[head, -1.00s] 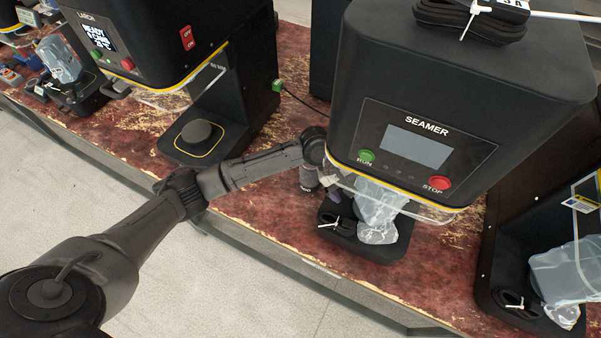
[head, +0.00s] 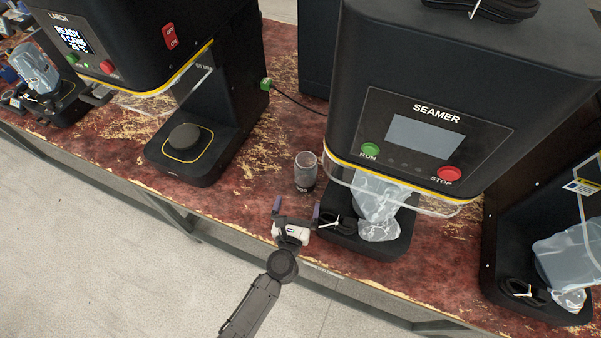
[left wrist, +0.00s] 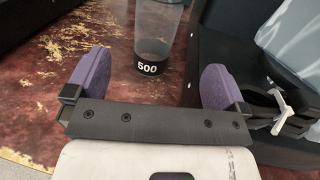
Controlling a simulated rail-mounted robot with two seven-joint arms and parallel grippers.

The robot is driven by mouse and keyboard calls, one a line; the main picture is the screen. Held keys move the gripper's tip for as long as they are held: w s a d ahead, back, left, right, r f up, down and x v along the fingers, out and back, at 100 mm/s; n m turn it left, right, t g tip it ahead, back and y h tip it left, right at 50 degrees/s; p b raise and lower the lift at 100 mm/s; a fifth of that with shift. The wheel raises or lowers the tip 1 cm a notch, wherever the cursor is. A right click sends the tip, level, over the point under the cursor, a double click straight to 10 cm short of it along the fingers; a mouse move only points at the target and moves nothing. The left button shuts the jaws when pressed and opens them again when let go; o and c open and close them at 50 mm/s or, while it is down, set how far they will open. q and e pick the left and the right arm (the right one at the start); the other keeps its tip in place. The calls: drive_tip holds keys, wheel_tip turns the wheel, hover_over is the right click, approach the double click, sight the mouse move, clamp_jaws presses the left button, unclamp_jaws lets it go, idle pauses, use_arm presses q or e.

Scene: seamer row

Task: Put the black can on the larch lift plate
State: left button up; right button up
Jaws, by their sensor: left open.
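A can (head: 306,172) with a black base marked 500 and a smoky, see-through upper part stands upright on the bench, left of the middle seamer. It also shows in the left wrist view (left wrist: 150,50), beyond the jaws. The larch lift plate (head: 185,138) is a round black disc on the base of the LARCH machine; nothing stands on it. My left gripper (head: 297,208) is open and empty, in front of the can, its purple fingers pointing towards it. In the left wrist view the can sits between the finger lines (left wrist: 152,80), apart from both.
The middle seamer (head: 425,125) has plastic wrap (head: 380,205) and a tied black cable (head: 338,222) at its base, right beside my gripper. The LARCH machine (head: 125,45) has a clear guard above its plate.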

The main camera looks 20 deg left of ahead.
sight(303, 177)
use_arm(q)
drive_tip(key=w, duration=0.2)
drive_tip(key=w+a, duration=0.1)
drive_tip(key=w, duration=0.4)
drive_tip(key=shift+w+a, duration=0.35)
drive_tip(key=shift+w, duration=0.05)
drive_tip(key=shift+w+a+r+b, duration=0.1)
drive_tip(key=shift+w+a+b, duration=0.05)
drive_tip(key=shift+w, duration=0.75)
drive_tip(key=shift+w+a+b, duration=0.15)
drive_tip(key=shift+w+a, duration=0.05)
drive_tip(key=shift+w, duration=0.75)
drive_tip(key=shift+w+a+r+b, duration=0.1)
drive_tip(key=shift+w+a+b, duration=0.05)
drive_tip(key=shift+w, duration=0.75)
drive_tip(key=shift+f, duration=0.1)
drive_tip(key=shift+c, duration=0.3)
drive_tip(key=c, duration=1)
drive_tip(key=shift+o, duration=0.2)
wheel_tip(303, 177, up, 10)
drive_tip(key=p, duration=0.7)
drive_tip(key=shift+a, duration=0.1)
